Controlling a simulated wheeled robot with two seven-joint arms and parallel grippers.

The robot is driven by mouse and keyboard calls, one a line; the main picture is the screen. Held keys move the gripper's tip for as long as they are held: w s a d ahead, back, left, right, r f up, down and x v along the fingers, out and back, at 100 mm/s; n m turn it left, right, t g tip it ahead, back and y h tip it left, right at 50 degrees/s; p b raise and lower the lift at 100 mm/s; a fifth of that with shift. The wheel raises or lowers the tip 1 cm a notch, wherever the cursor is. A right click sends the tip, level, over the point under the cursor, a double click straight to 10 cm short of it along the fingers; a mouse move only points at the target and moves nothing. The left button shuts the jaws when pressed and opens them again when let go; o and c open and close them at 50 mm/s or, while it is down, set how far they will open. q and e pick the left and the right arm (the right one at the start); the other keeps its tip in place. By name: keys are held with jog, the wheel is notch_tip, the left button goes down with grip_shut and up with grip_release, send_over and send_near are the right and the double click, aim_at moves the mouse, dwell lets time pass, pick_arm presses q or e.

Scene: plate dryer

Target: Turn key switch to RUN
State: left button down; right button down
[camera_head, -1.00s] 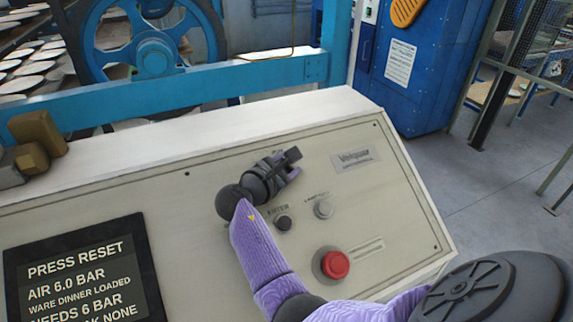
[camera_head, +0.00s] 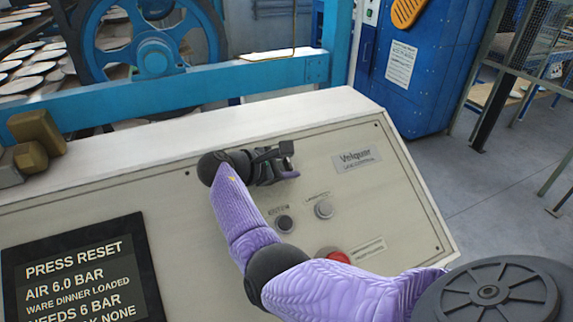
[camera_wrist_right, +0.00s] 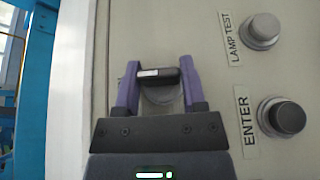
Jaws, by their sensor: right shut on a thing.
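The key switch (camera_wrist_right: 158,75) shows in the right wrist view as a black handle with a short white mark, set over a round grey collar on the panel. My right gripper (camera_wrist_right: 160,83) is shut on the key handle, with one purple finger on each side of it. In the head view the right gripper (camera_head: 284,162) is at the upper middle of the cream control panel (camera_head: 390,215), and the gripper and wrist hide most of the switch there. Any position labels around the switch cannot be read. My left gripper is not in view.
The ENTER button (camera_wrist_right: 287,117) and the LAMP TEST button (camera_wrist_right: 263,27) sit beside the switch. A red mushroom button (camera_head: 338,256) is partly hidden behind my right arm. A display (camera_head: 75,270) is at lower left. Brass-coloured blocks (camera_head: 38,135) lie on the panel's left end.

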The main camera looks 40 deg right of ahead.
jog(key=shift+c, duration=0.8)
grip_release()
jog(key=p+v, duration=0.1)
jog(key=v, duration=0.9)
